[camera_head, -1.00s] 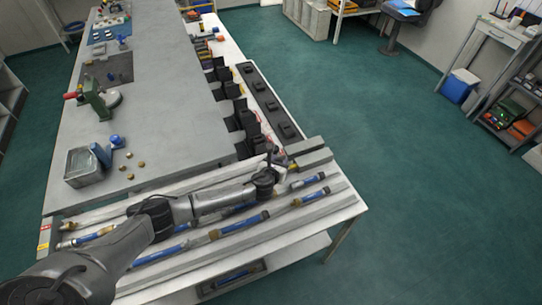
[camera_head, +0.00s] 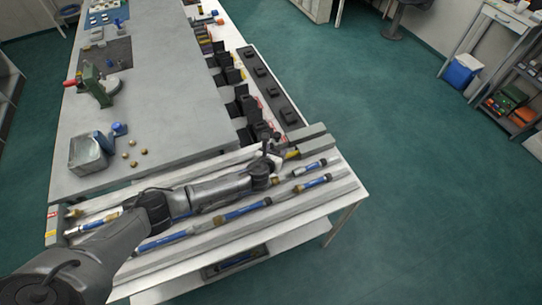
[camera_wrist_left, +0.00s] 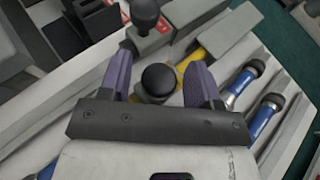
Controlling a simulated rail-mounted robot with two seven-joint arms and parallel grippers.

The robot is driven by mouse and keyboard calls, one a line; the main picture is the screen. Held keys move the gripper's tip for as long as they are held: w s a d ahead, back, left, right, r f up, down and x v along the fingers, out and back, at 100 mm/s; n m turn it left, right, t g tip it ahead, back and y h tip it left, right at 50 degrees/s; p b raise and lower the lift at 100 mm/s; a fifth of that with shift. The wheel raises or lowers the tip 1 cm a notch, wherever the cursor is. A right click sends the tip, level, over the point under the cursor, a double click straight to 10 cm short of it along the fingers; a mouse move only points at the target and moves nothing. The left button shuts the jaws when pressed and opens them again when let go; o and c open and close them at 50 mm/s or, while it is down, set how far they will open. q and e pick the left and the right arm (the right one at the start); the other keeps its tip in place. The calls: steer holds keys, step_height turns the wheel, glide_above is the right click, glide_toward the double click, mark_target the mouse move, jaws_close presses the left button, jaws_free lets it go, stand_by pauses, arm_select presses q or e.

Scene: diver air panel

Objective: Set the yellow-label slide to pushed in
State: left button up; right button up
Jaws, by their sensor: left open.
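The yellow-label slide shows in the left wrist view as a round black knob (camera_wrist_left: 158,80) with a yellow strip (camera_wrist_left: 192,58) just beyond it. The yellow part also shows in the head view (camera_head: 292,154), at the table's right end. My left gripper (camera_wrist_left: 159,86) is open. Its two purple fingers stand on either side of the black knob, with gaps visible. Whether the fingertips reach below the knob's top is unclear. The knob's stem and the slide's base are hidden. In the head view, the left gripper (camera_head: 272,158) is small and partly hidden by its wrist.
A second black knob (camera_wrist_left: 146,13) with a red mark stands close beyond the fingers. Blue tubes (camera_head: 243,210) lie in grooves along the table front. Black holders (camera_head: 243,103) line the panel's right side. A metal tin (camera_head: 90,154) sits on the grey top.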

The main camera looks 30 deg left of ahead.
arm_select(q)
steer(key=p+v, duration=0.2)
steer(key=v, duration=1.1)
steer(key=shift+s+p, duration=0.3)
steer(key=shift+p, duration=0.05)
steer(key=shift+r, duration=0.1)
